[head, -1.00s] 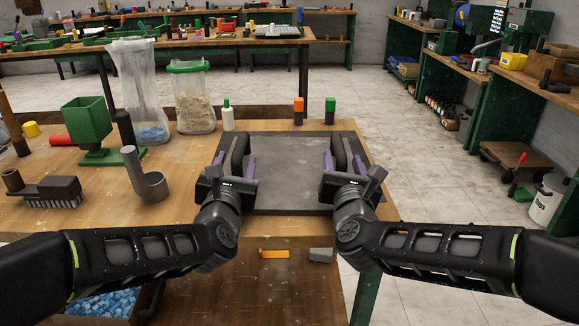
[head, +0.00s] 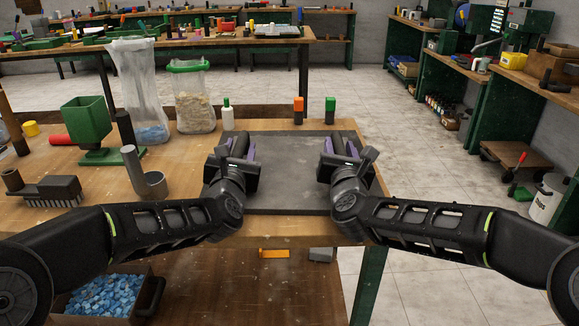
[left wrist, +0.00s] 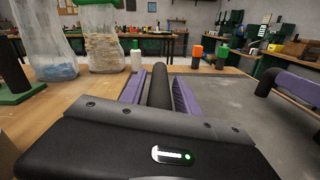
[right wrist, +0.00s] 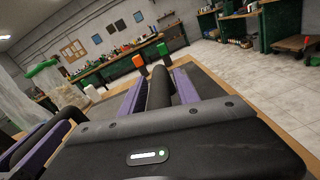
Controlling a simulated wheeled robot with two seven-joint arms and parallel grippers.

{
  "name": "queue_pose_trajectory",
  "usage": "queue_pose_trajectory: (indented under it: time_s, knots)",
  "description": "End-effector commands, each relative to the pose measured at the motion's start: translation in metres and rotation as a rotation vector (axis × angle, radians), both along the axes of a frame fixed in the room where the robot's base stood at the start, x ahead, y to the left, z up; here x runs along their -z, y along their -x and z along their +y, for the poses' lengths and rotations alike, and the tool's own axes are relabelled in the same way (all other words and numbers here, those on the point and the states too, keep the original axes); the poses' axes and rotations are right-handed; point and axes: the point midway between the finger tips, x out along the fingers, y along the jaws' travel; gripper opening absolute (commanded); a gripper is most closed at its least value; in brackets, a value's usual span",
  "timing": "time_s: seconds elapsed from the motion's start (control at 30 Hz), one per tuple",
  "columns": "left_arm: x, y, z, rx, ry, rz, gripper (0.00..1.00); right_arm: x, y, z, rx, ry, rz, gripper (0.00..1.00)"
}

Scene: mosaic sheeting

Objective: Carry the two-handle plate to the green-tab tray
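The two-handle plate (head: 290,170) is a dark grey flat slab lying on the near right part of the wooden bench, with a black bar handle near each side. My left gripper (head: 239,148) is at the left handle, its purple fingers on either side of the bar. The bar (left wrist: 160,85) shows between them in the left wrist view, with narrow gaps. My right gripper (head: 340,147) straddles the right handle the same way; that bar (right wrist: 160,88) shows in the right wrist view. Both look open, without clear finger contact. I cannot make out a green-tab tray.
An orange block (head: 298,110) and a green-topped block (head: 331,110) stand just behind the plate, beside a white bottle (head: 228,115). Bags, a green hopper (head: 86,125), a grey tube (head: 148,177) and a brush (head: 50,190) occupy the left. Floor is open right of the bench.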

Motion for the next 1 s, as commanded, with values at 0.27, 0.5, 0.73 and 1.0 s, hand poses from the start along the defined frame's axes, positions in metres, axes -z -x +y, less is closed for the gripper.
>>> queue_pose_trajectory:
  time_s: [0.27,0.5,0.73,1.0]
  knots:
    - [0.0,0.0001,0.0002,0.0,0.0,0.0,0.14,-0.0001,0.0001,0.0,0.0,0.0,0.0,0.14]
    - [-0.0001,0.0001,0.0003,-0.001,0.0,0.0,0.0,-0.0001,0.0002,0.0002,0.0,0.0,0.0,0.0]
    - [-0.0002,0.0001,0.0004,-0.001,0.0,0.0,0.0,-0.0001,0.0002,0.0002,0.0,-0.001,0.0,0.0]
    - [-0.0002,0.0001,0.0003,0.0,0.0,0.0,0.0,-0.0001,0.0002,0.0002,0.0,-0.001,0.0,0.0]
